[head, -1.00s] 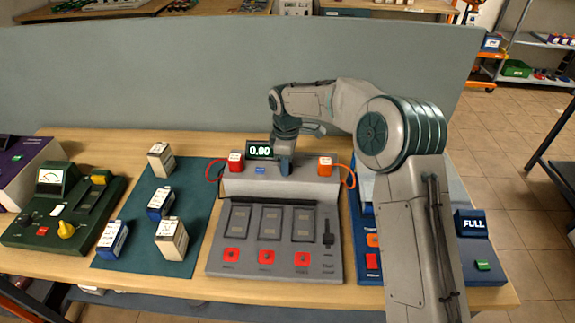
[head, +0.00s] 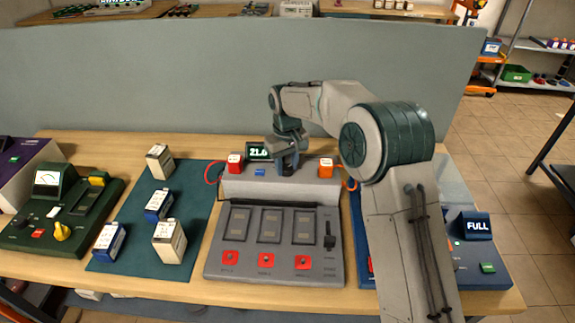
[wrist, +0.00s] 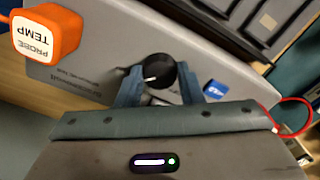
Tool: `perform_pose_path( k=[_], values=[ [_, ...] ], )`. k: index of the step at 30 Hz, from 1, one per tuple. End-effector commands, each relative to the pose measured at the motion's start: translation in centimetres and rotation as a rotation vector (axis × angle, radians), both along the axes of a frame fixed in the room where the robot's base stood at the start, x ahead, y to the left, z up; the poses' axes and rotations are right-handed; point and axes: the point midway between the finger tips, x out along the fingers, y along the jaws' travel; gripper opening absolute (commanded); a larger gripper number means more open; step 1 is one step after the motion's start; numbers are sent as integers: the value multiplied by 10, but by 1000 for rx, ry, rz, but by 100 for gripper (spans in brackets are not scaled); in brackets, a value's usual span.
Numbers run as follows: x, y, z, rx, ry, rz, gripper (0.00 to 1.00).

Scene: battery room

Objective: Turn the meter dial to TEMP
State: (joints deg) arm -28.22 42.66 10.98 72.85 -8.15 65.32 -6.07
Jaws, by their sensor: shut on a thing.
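The meter is the grey raised housing (head: 235,184) at the back of the grey console, with a lit display (head: 259,151) reading about 21.0. In the wrist view its dial is a round black knob (wrist: 160,70) with a white pointer mark aimed left and slightly down. My gripper (wrist: 168,84) has one blue-grey finger on each side of the dial and is shut on it. In the head view my gripper (head: 286,163) covers the dial. The dial's printed positions are not readable. An orange block (wrist: 45,38) labelled PROBE TEMP sits on the housing's orange-plug side.
A red plug (head: 235,163) with a red lead stands left of the display. A small blue button (head: 259,172) is beside the dial. Batteries stand on a green mat (head: 133,205) to the left. A blue unit marked FULL (head: 477,225) is right of my arm.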

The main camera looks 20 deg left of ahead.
Motion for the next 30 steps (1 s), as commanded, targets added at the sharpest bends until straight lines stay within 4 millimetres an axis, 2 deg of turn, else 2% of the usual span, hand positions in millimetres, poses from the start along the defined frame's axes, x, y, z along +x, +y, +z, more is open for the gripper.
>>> perform_pose_path(
  k=[10, 25, 26, 27, 28, 30],
  values=[
    [1, 2, 2, 5, -6, -125, 11],
    [2, 2, 3, 6, -8, -144, 11],
    [2, 2, 3, 6, -8, -144, 36],
    [2, 2, 3, 6, -8, -144, 47],
    [1, 1, 3, 6, -7, -143, 55],
    [1, 1, 2, 4, -6, -143, 55]
  ],
)
